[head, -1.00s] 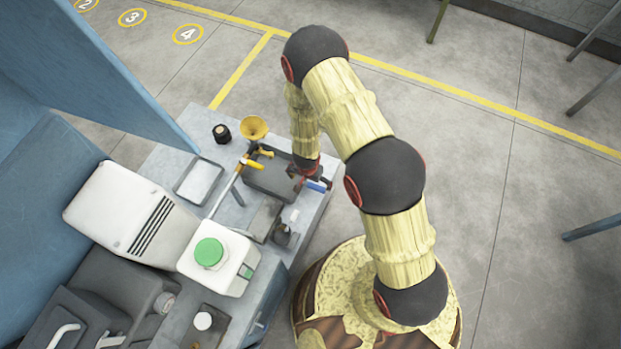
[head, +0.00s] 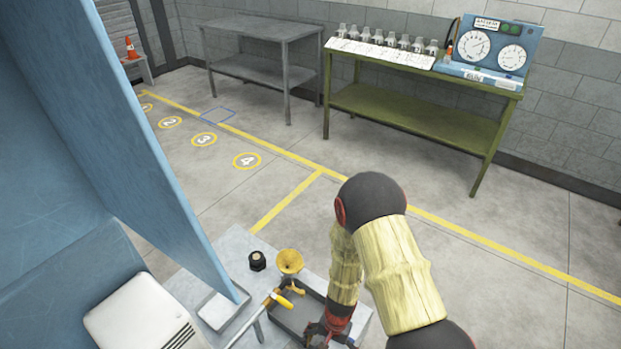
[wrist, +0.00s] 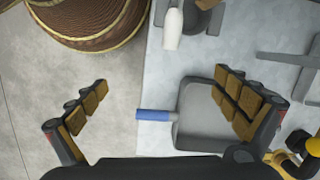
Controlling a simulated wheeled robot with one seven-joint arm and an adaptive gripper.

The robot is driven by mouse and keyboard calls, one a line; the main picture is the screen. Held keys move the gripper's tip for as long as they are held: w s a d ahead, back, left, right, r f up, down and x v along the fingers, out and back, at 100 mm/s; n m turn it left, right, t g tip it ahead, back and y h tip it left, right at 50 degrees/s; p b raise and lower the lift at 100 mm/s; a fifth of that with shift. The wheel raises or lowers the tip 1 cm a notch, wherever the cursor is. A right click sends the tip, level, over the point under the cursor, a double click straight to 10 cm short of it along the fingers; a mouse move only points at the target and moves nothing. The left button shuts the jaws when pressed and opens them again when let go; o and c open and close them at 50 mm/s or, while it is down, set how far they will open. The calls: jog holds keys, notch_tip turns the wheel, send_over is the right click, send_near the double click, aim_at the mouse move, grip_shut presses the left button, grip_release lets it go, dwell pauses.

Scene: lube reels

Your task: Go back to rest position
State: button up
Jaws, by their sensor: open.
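My gripper (wrist: 165,120) is open in the wrist view, its two padded fingers spread wide with nothing between them. It points down over the edge of the grey table (wrist: 240,30). A grey tray (wrist: 200,118) and a blue cylinder (wrist: 155,115) at its left side show beyond the fingers; the right finger covers part of the tray. In the head view my gripper (head: 326,335) is low, close above the tray (head: 296,316), partly cut off by the frame's bottom.
A yellow funnel (head: 289,262) and a black cap (head: 257,261) stand on the table. A blue panel (head: 130,130) rises at left. Behind are a green bench (head: 420,115) with several jars and a gauge box (head: 490,48), and a grey bench (head: 262,40). The floor between is clear.

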notch_tip(320, 180, up, 22)
jog(key=s+d+n+y, duration=0.1)
jog(key=s+n, duration=0.1)
jog(key=n, duration=0.2)
jog(key=s+d+r+t, duration=0.2)
jog(key=d+r, duration=0.2)
jog(key=r, duration=0.6)
jog(key=s+d+r+t+h, duration=0.1)
jog(key=s+d+r+t, duration=0.1)
jog(key=r, duration=0.8)
jog(key=s+d+r+n+t+h, duration=0.1)
jog(key=s+d+r+t, duration=0.2)
jog(key=d+r, duration=0.3)
notch_tip(320, 180, up, 5)
jog(key=shift+s+f, duration=0.15)
jog(key=shift+s, duration=0.2)
jog(key=shift+d, duration=0.1)
jog(key=shift+c, duration=0.3)
